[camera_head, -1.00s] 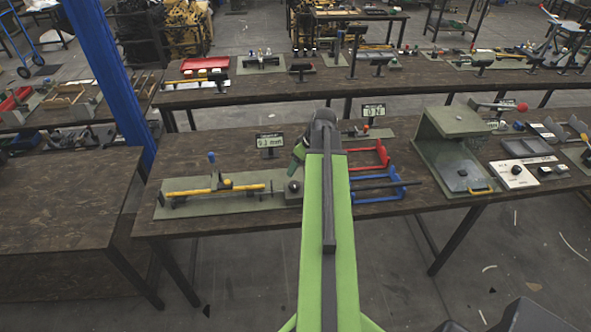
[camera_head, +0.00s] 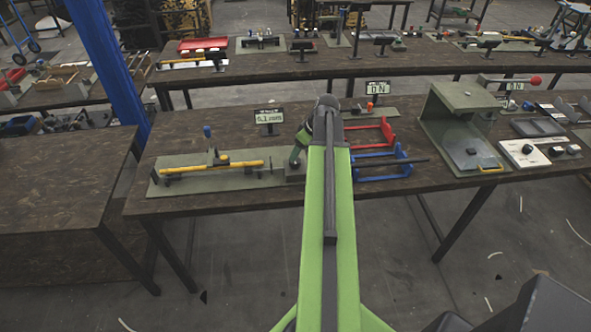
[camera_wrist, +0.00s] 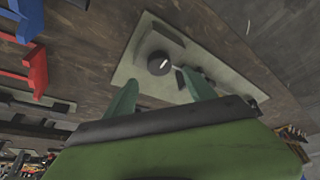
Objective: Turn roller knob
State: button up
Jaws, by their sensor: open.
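The roller knob (camera_wrist: 160,64) is a dark round knob with a white mark. It sits on a grey block at one end of a grey-green base plate (camera_head: 164,189), on the near table. My gripper (camera_wrist: 160,78) is open, its two green fingers spread to either side of the knob in the wrist view. I cannot tell whether the fingers reach down around it. In the head view my gripper (camera_head: 297,156) is just above the block (camera_head: 293,175), and the knob is mostly hidden there. A yellow roller (camera_head: 235,166) lies along the plate.
A small display (camera_head: 269,117) stands behind the plate. Red (camera_head: 372,136) and blue (camera_head: 385,164) frames stand close to the right of my arm. A grey-green press housing (camera_head: 440,125) is farther right. A blue post (camera_head: 110,70) rises at the left.

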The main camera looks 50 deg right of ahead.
aim_at(295, 163)
jog(key=b+x, duration=0.4)
jog(key=x, duration=0.2)
jog(key=shift+f, duration=0.2)
jog(key=shift+r, duration=0.1)
